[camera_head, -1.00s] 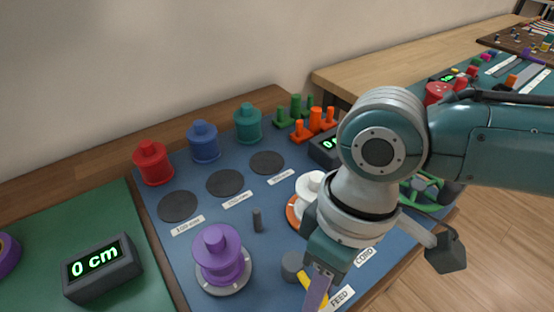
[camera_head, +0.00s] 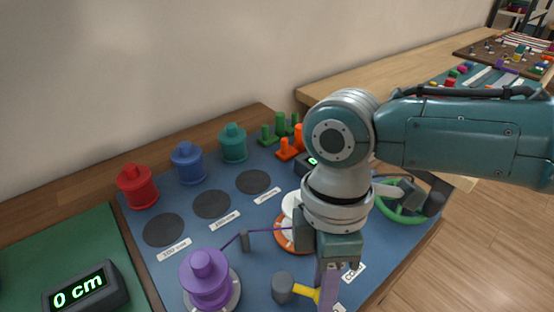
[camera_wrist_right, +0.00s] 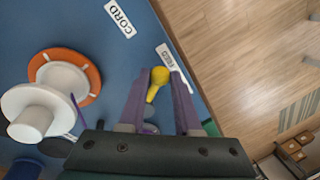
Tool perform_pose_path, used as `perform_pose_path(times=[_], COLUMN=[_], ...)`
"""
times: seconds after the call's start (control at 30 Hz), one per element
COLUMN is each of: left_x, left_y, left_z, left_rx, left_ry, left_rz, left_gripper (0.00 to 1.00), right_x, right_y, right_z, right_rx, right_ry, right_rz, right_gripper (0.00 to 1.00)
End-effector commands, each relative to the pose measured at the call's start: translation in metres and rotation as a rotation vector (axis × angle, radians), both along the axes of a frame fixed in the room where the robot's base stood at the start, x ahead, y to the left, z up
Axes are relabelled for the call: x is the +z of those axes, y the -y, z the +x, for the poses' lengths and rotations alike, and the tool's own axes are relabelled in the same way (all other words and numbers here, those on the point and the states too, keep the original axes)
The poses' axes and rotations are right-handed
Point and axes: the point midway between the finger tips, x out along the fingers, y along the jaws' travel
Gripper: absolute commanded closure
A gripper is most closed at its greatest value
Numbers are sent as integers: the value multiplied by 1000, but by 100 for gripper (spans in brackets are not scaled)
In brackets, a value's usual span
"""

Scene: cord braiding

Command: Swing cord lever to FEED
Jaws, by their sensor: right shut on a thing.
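The cord lever is a yellow handle (camera_head: 305,293) on a grey round hub (camera_head: 283,288) at the board's front edge. My right gripper (camera_head: 328,290) comes down over the handle's end, hiding part of it. In the wrist view the yellow knob (camera_wrist_right: 159,76) lies between the purple fingers of my right gripper (camera_wrist_right: 160,74), which is shut on it. The knob is beside the FEED label (camera_wrist_right: 167,55). The CORD label (camera_head: 353,272) is farther along the edge. My left gripper is not in view.
A purple spool (camera_head: 208,280) stands left of the lever. A purple cord runs from it past a grey peg (camera_head: 244,241) to a white spool (camera_wrist_right: 60,78) on an orange disc. A green wheel (camera_head: 402,205) stands at right. A display (camera_head: 85,290) reads 0 cm.

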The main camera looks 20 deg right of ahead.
Motion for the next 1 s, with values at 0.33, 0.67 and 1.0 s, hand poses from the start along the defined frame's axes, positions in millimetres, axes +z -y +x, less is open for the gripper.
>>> perform_pose_path(times=[0.33,0.67,1.0], left_x=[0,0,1], left_y=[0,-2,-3], left_z=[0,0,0], left_rx=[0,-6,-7], left_ry=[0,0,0], left_rz=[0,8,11], left_gripper=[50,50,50], right_x=[0,0,3], right_y=[0,0,0], right_z=[1,1,2], right_rx=[13,11,11], right_ry=[1,1,1], right_rz=[0,0,1], right_gripper=[100,44,40])
